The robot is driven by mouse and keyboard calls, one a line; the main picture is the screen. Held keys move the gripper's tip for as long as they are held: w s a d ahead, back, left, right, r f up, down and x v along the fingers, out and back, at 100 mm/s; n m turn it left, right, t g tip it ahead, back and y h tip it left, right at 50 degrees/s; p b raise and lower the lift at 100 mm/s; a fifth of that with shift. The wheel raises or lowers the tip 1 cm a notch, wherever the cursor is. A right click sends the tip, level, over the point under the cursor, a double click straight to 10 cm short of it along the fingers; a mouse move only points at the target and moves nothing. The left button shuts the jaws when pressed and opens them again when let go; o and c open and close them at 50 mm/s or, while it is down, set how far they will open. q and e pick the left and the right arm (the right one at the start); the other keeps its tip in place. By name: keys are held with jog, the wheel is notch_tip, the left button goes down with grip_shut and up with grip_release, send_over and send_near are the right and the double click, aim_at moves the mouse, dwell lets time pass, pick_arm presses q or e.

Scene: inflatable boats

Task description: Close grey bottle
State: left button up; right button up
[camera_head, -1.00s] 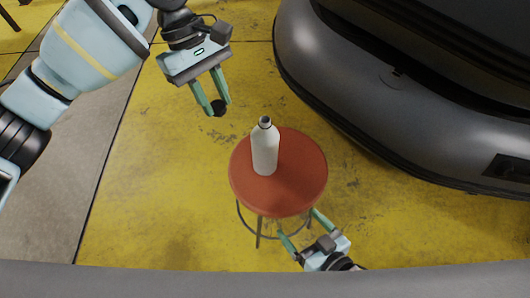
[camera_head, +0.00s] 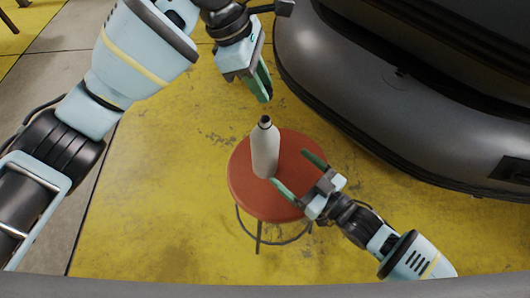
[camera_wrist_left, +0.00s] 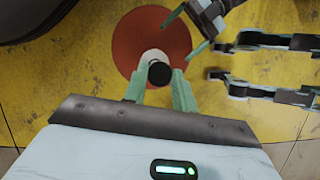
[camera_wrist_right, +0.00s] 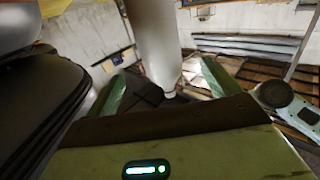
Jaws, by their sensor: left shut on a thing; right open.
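A pale grey-white bottle (camera_head: 265,155) stands upright on a round red stool (camera_head: 290,205). Its top is dark. My left gripper (camera_head: 266,97) is just above the bottle in the head view. It is shut on a black cap (camera_wrist_left: 159,74), which shows between its fingers in the left wrist view, with the bottle's pale shoulder (camera_wrist_left: 152,55) behind it. The cap is hidden in the head view. My right gripper (camera_head: 295,171) is open, low to the right of the bottle. In the right wrist view the bottle (camera_wrist_right: 153,40) appears between the fingers, with no visible grip.
Large dark grey inflatable boats (camera_head: 400,120) fill the right and upper right. The yellow floor (camera_head: 170,190) around the stool is clear. A grey bar (camera_head: 200,281) crosses the bottom of the head view.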

jog(key=x, duration=1.2)
jog(key=c, duration=1.5)
pick_arm(q)
send_over(269, 124)
jog(key=w+a, duration=0.1)
jog(key=a, duration=0.1)
jog(key=shift+d+f, duration=0.2)
jog(key=shift+f, duration=2.3)
pick_arm(e)
jog(key=shift+f, duration=0.1)
pick_arm(q)
jog(key=shift+f, duration=0.1)
jog(key=shift+f, duration=0.75)
jog(key=shift+f, duration=0.6)
